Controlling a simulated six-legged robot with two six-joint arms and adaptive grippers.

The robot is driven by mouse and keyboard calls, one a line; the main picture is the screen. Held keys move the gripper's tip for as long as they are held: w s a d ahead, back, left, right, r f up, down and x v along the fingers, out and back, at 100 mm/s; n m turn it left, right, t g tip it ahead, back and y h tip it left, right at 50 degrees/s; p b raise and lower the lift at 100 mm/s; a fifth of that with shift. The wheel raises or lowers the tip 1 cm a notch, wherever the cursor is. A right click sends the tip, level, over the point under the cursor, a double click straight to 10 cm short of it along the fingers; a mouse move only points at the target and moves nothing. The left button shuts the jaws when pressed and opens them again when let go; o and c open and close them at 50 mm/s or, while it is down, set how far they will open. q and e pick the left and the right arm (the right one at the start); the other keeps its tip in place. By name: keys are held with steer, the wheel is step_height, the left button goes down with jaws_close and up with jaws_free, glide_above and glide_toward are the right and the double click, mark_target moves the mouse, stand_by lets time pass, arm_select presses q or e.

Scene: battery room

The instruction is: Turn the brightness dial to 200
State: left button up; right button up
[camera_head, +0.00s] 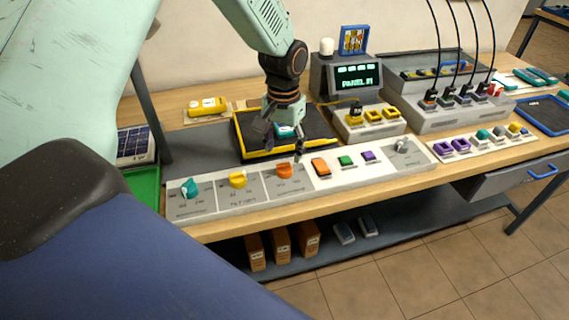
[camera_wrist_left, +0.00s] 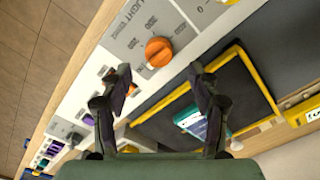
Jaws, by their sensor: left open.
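An orange dial (camera_head: 284,170) sits on the pale control strip (camera_head: 330,180) along the bench's front edge. In the left wrist view the orange dial (camera_wrist_left: 158,52) has a grey plate beside it with lettering that seems to include "LIGHT"; its full scale and setting are not readable. A yellow dial (camera_head: 238,179) and a teal dial (camera_head: 190,187) lie to its left. My left gripper (camera_head: 279,143) is open and empty above the strip's back edge, near the orange dial. In the wrist view its fingertips (camera_wrist_left: 160,74) are spread just short of the dial, apparently not touching it. My right gripper is not seen.
Behind the strip lies a yellow-edged black tray (camera_head: 240,140) with a teal item (camera_head: 285,131). Orange, green and purple buttons (camera_head: 345,161) and a grey knob (camera_head: 402,146) sit to the right. A device with a lit screen (camera_head: 356,77) stands behind.

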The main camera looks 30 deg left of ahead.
mark_target(285, 164)
arm_select(q)
step_height(285, 164, down, 4)
steer(key=shift+w+d+f, duration=0.1)
steer(key=shift+w+f, duration=0.05)
steer(key=shift+d+f, duration=0.1)
steer(key=shift+f, duration=0.45)
steer(key=shift+a+f, duration=0.1)
steer(key=shift+a, duration=0.1)
steer(key=shift+c, duration=0.2)
steer(key=shift+d, duration=0.15)
steer(key=c, duration=1.1)
steer(key=shift+c, duration=0.2)
